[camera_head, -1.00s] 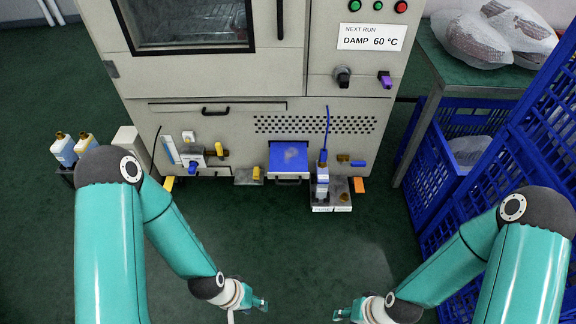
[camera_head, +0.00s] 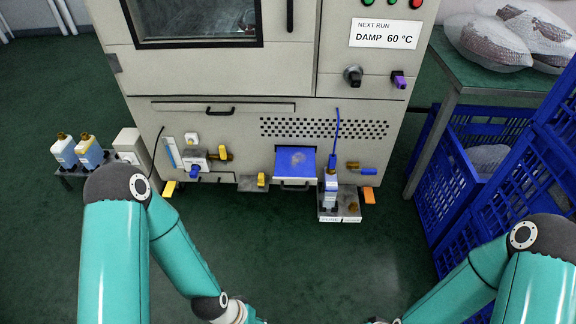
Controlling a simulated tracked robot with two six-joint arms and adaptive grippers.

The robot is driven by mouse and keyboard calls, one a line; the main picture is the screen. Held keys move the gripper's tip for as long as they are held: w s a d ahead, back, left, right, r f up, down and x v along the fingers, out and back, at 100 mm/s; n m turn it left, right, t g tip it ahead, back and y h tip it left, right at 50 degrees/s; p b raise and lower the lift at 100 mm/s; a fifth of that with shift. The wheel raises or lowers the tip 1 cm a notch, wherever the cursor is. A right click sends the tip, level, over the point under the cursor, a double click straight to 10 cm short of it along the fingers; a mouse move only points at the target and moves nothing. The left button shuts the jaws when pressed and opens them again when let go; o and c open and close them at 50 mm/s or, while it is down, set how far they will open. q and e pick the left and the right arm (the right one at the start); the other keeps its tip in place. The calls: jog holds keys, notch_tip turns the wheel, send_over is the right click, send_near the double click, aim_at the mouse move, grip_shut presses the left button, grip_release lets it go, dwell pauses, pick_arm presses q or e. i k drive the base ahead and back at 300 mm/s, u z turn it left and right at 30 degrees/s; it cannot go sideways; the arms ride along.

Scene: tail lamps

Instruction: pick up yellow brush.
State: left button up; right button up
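I cannot make out a yellow brush for certain. Small yellow pieces show low at the machine's front: a yellow handle (camera_head: 262,180) above a grey plate, a yellow tab (camera_head: 169,188) on the left, and a brass-yellow valve (camera_head: 222,153). My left gripper (camera_head: 257,320) is at the bottom edge, mostly cut off, well in front of the machine. Whether it is open or shut does not show. My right gripper is below the picture; only part of that arm's wrist shows at the edge. I see nothing held.
The beige machine (camera_head: 225,130) fills the middle, with a blue tray (camera_head: 296,164) and a bottle (camera_head: 330,190) on a low stand at its foot. Two bottles (camera_head: 75,150) stand left. Blue crates (camera_head: 450,195) and a table (camera_head: 470,75) are right. The green floor (camera_head: 310,265) between is clear.

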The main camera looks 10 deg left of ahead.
aim_at(261, 179)
jog(key=u, duration=0.4)
jog(key=k, duration=1.05)
jog(key=u, duration=0.85)
jog(key=i, duration=1.5)
jog(key=z, duration=0.85)
jog(key=i, duration=1.05)
jog(key=z, duration=1.15)
jog(key=i, duration=0.2)
jog(key=u, duration=0.05)
jog(key=k, duration=0.75)
jog(key=z, duration=0.2)
